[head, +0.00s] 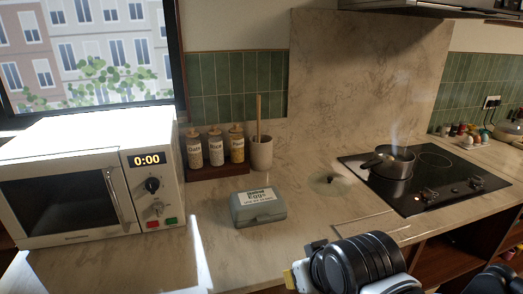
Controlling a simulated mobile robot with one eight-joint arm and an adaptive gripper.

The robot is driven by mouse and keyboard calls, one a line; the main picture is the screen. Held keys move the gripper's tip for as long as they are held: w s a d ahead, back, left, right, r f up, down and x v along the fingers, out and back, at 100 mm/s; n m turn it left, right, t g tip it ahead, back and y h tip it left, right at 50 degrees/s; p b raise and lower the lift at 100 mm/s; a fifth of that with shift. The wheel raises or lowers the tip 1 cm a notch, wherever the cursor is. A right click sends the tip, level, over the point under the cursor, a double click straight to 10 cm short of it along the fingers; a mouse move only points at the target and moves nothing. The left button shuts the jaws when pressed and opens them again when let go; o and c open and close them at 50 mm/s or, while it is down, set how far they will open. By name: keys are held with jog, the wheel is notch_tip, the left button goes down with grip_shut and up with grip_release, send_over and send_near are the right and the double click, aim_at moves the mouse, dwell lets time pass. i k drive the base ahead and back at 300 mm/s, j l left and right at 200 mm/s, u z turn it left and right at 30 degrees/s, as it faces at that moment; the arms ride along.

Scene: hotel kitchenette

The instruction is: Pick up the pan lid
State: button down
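The pan lid (329,180) appears to be the low, see-through disc with a small dark knob lying on the marble counter, left of the hob. Its rim is faint against the stone. A dark steaming pan (393,166) with a handle pointing left stands on the hob, to the right of the lid. Black and white parts of my arm show at the bottom edge, nearer than the lid and apart from it. My gripper's fingers do not show.
A grey egg box (258,207) sits left of the lid. Labelled jars (215,148) and a utensil pot (261,153) stand behind it. A white microwave (90,185) fills the left. The black hob (435,190) is at right. Counter around the lid is mostly clear.

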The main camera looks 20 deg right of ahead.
aim_at(325, 183)
jog(key=z, duration=1.25)
jog(key=i+l+u, duration=0.4)
jog(key=i+l, duration=0.5)
jog(key=i, duration=0.1)
